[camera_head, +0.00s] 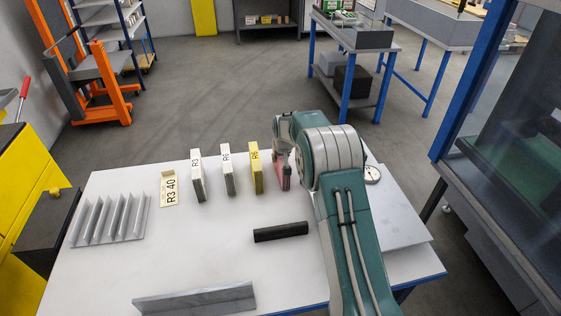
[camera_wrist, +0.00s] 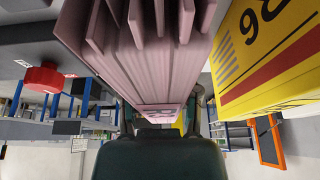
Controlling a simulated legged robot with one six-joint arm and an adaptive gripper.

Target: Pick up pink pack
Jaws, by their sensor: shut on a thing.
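The pink pack (camera_head: 283,180) is upright at the right end of a row of packs on the white table (camera_head: 205,250). My gripper (camera_head: 284,152) has come down over its top and is shut on it. My arm hides part of the pack, and I cannot tell whether its base touches the table. In the wrist view the pink pack (camera_wrist: 135,65) fills the upper middle, with thin fins along it. The yellow R6 pack (camera_head: 256,170) stands just left of it, apart, and shows at the right in the wrist view (camera_wrist: 260,60).
A grey finned rack (camera_head: 108,220), a black bar (camera_head: 281,232) and a grey angle piece (camera_head: 195,298) lie nearer. A round dial (camera_head: 372,175) is right of my arm.

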